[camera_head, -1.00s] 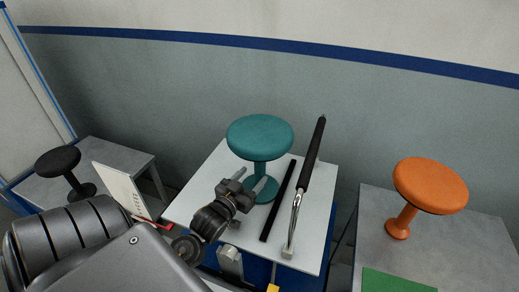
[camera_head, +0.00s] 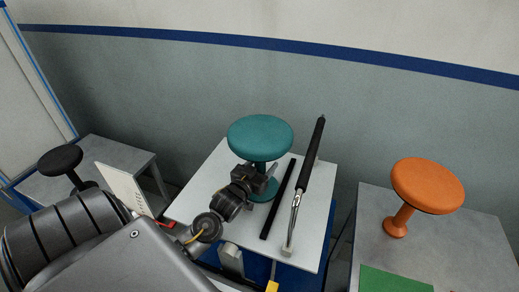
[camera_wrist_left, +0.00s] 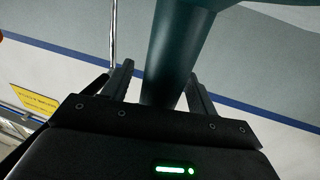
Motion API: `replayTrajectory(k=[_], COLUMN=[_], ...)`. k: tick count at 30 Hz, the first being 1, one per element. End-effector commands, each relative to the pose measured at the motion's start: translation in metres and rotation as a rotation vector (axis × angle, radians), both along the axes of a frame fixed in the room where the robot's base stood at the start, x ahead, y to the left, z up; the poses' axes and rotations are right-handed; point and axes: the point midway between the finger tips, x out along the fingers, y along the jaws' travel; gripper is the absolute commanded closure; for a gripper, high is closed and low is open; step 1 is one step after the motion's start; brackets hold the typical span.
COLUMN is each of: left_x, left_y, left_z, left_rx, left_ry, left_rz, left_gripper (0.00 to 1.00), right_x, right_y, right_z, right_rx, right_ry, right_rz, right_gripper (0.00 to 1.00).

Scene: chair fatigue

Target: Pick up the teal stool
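The teal stool (camera_head: 260,136) stands upright on the white table (camera_head: 207,190), with a round seat, a narrower stem and a round base. My left gripper (camera_head: 264,172) is at the stool's stem, just below the seat. In the left wrist view the teal stem (camera_wrist_left: 175,62) rises between the two dark fingers of the gripper (camera_wrist_left: 158,88). The fingers are apart, with a gap visible at least on the left side of the stem. The stool's base is partly hidden by my gripper in the head view. My right gripper is not in view.
An orange stool (camera_head: 427,186) stands on the grey right table (camera_head: 470,248). A black stool (camera_head: 61,160) stands on the left table (camera_head: 130,157). A white panel (camera_head: 122,186) is near my left arm.

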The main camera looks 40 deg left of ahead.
Motion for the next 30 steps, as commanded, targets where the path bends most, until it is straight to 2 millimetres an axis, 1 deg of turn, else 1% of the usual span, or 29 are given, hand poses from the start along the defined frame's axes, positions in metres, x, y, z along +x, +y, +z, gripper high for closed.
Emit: replayTrajectory(k=[1,2,12,13,20,21,30], left_x=[-0.0001,-0.0001,-0.0003,-0.0004,-0.0005,-0.0001,0.0001], left_y=[0.0,0.0,0.0001,0.0,0.0001,0.0005,0.0006], left_z=[0.0,-0.0001,-0.0001,-0.0001,-0.0002,0.0036,0.0052], left_rx=[0.0,0.0,0.0,0.0,0.0,0.001,0.001], left_ry=[0.0,0.0,0.0,0.0,0.001,-0.008,-0.008], left_rz=[0.0,0.0,0.0,0.0,0.0,0.001,0.001], left_gripper=[0.49,0.53,0.97,1.0,1.0,1.0,1.0], right_x=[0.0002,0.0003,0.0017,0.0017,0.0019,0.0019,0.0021], right_y=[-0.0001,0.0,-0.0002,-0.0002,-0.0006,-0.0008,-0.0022], right_z=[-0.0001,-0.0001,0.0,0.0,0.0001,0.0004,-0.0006], right_rx=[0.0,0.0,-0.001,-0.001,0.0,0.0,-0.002], right_ry=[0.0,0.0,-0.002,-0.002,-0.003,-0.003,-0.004], right_rz=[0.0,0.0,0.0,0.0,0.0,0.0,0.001], right_gripper=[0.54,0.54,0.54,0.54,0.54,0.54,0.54])
